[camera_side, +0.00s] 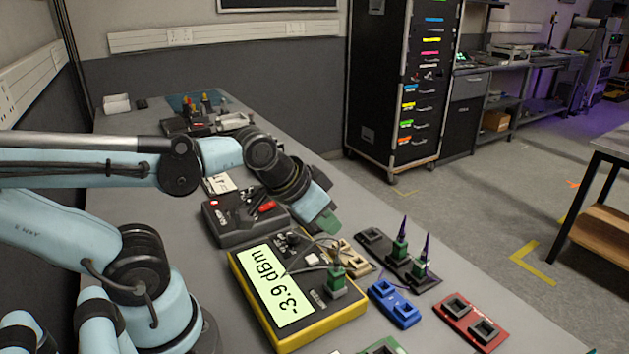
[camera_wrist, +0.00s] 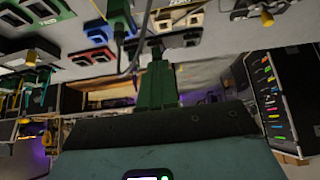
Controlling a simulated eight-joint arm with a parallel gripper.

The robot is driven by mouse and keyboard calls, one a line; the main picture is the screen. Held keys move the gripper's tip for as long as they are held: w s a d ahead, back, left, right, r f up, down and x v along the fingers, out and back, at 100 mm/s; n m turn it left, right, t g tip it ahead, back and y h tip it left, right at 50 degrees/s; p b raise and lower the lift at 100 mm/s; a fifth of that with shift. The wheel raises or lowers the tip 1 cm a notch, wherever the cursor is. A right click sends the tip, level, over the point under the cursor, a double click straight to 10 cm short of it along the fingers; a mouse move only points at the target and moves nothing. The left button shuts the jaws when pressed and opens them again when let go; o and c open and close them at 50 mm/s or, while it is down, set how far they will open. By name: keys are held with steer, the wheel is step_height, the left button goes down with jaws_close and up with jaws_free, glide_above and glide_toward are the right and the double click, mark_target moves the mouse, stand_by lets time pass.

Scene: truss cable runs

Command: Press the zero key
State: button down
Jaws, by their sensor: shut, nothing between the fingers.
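The yellow-edged meter (camera_side: 318,332) lies on the grey bench and its display (camera_side: 282,287) reads -3.9 dBm. A small white key (camera_side: 312,259) shows on its panel; I cannot read whether it is the zero key. A green connector (camera_side: 336,279) with a cable stands at the meter's right end. My gripper (camera_side: 329,224) has green fingers, is shut and empty, and hangs above the far right side of the meter, apart from it. In the wrist view its shut fingers (camera_wrist: 157,60) show, with a green connector (camera_wrist: 118,18) beside them. The meter's keys are not clear there.
A dark grey box (camera_side: 235,225) with a red part lies behind the meter. Beige, blue (camera_side: 394,303) and red (camera_side: 474,322) socket blocks lie to the right. A dark block (camera_side: 398,262) holds upright green connectors with purple tops. A loose cable loops over the meter.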

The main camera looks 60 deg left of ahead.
stand_by(0.4)
steer(key=r+n+t+h, duration=0.2)
steer(key=n+h, duration=0.1)
steer(key=n, duration=0.2)
glide_above(306, 258)
steer(key=shift+f, duration=0.15)
stand_by(0.5)
steer(key=shift+f, duration=4.3)
steer(key=shift+f, duration=0.1)
steer(key=shift+f, duration=0.3)
